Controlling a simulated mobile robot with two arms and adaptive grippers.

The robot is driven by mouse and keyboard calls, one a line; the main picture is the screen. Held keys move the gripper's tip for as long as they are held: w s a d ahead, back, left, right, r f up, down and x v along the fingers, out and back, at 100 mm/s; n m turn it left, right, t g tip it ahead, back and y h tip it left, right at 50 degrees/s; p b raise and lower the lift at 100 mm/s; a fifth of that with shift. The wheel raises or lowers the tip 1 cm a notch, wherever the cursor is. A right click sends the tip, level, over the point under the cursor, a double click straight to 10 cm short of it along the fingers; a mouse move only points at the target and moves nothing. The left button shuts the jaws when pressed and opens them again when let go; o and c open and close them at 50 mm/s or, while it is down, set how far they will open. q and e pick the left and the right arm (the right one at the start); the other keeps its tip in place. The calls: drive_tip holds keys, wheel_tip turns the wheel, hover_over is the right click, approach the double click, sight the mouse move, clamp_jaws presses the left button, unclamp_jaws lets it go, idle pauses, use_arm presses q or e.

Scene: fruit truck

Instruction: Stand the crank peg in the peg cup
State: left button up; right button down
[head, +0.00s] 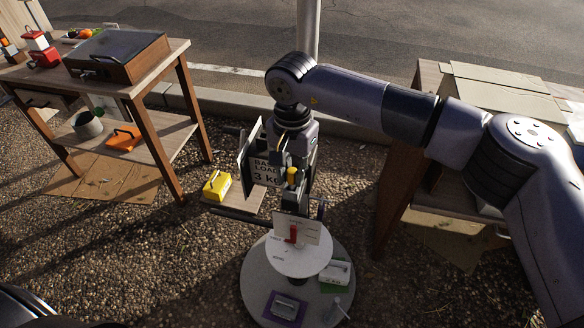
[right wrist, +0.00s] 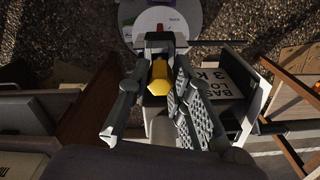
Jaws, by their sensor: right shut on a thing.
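My right gripper (head: 291,184) is above the round stand in the middle of the head view. It is shut on a yellow-topped piece (head: 292,175), which looks like the crank peg. The yellow top also shows between the fingers in the right wrist view (right wrist: 160,78); its lower part is hidden. A small red upright piece (head: 293,234) stands on the white round top (head: 300,262) just below the gripper, in front of a pale card. I cannot make out the peg cup for certain. My left gripper is not in view.
A scale with a sign reading 3 kg (head: 266,172) stands close beside the gripper. A yellow box (head: 217,186) sits to its left. A wooden table (head: 183,80) with a case (head: 118,55) is at left, another table (head: 400,170) at right. The lower disc (head: 255,283) holds small items.

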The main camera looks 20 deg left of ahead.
sight(292, 171)
drive_tip(key=shift+f, duration=0.15)
drive_tip(key=c, duration=1.4)
unclamp_jaws()
drive_tip(key=shift+o, duration=0.2)
wheel_tip(292, 171, up, 12)
